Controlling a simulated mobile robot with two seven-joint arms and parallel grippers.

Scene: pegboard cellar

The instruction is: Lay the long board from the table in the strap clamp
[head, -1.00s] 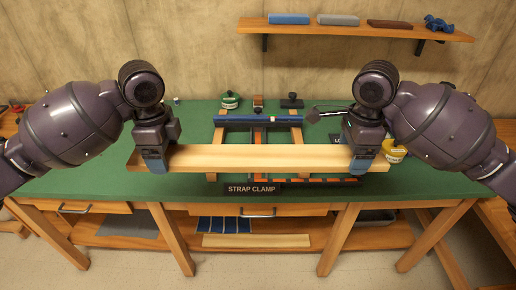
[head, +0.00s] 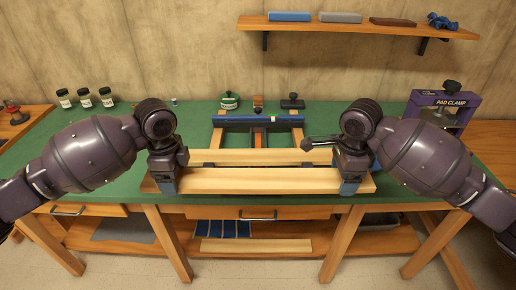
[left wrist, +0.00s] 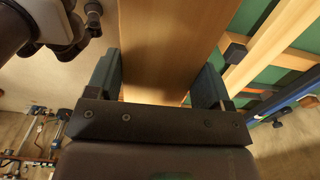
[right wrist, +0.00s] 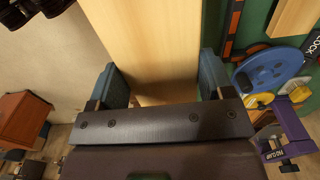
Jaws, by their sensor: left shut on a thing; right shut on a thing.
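The long pale board (head: 265,181) is held level, crosswise, above the table's front edge. My left gripper (head: 167,184) is shut on it near its left end, and my right gripper (head: 350,186) near its right end. Both wrist views show the board between the blue fingers, in the left wrist view (left wrist: 165,50) and the right wrist view (right wrist: 150,50). The strap clamp (head: 216,138), with wooden rails and a blue bar (head: 250,120), stands just behind. A second pale board (head: 262,156) lies across the clamp's front part. The held board hides the clamp's front edge and label.
A purple pad clamp (head: 445,103) stands at the table's back right. Several jars (head: 85,97) stand at the back left. A black lever (head: 320,143) lies close to my right gripper. A shelf (head: 350,28) hangs on the wall. The green top (head: 50,160) is bare at left.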

